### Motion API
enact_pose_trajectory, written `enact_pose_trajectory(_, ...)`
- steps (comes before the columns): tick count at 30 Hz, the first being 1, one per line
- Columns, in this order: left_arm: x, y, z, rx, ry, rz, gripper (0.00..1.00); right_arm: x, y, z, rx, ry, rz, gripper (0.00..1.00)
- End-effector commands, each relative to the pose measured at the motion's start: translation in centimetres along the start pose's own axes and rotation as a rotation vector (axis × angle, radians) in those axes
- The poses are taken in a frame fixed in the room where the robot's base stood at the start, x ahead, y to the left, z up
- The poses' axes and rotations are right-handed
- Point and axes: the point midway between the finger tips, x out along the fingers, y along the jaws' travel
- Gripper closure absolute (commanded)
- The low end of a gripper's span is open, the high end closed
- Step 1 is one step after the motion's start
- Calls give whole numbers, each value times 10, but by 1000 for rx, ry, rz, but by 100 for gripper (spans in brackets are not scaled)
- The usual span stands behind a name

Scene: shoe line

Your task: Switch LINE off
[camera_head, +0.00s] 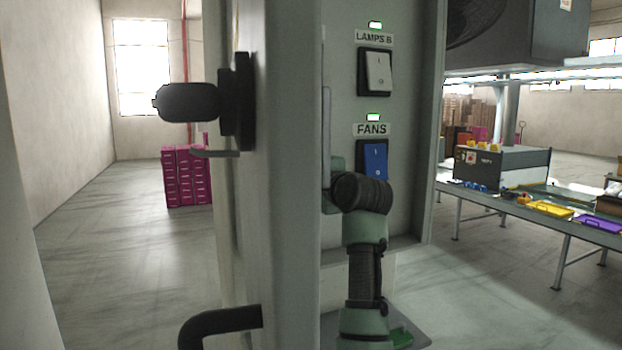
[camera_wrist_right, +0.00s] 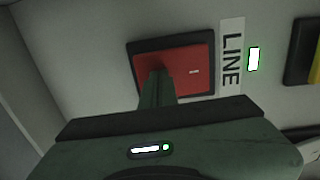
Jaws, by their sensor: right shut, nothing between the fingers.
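The LINE switch (camera_wrist_right: 193,56) is a red rocker in a black frame in the right wrist view. The LINE label (camera_wrist_right: 232,58) is beside it, and the small lamp (camera_wrist_right: 253,59) by the label is lit. My right gripper (camera_wrist_right: 154,76) is shut and empty, with its fingertips over the red rocker's face; they look at or very near its surface, but contact is not certain. The fingers cover part of the rocker. In the head view my right arm reaches in at the panel, and the LINE switch and the gripper's tips are hidden. My left gripper is not in view.
The head view shows a white LAMPS B switch (camera_head: 378,73) above a blue FANS switch (camera_head: 374,158), both with lit lamps. A pale upright cabinet part (camera_head: 285,200) with a black knob (camera_head: 190,102) stands left of the panel. A conveyor (camera_head: 560,222) is at right.

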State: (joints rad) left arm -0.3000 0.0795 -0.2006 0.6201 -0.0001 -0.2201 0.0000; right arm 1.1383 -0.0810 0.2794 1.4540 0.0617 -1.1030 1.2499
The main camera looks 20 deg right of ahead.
Motion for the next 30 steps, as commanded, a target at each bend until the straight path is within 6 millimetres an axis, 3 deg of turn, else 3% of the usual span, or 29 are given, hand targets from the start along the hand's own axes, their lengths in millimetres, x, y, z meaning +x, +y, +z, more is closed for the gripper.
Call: enact_pose_trajectory(30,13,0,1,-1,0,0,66,1,6,0,0,0,-77,100)
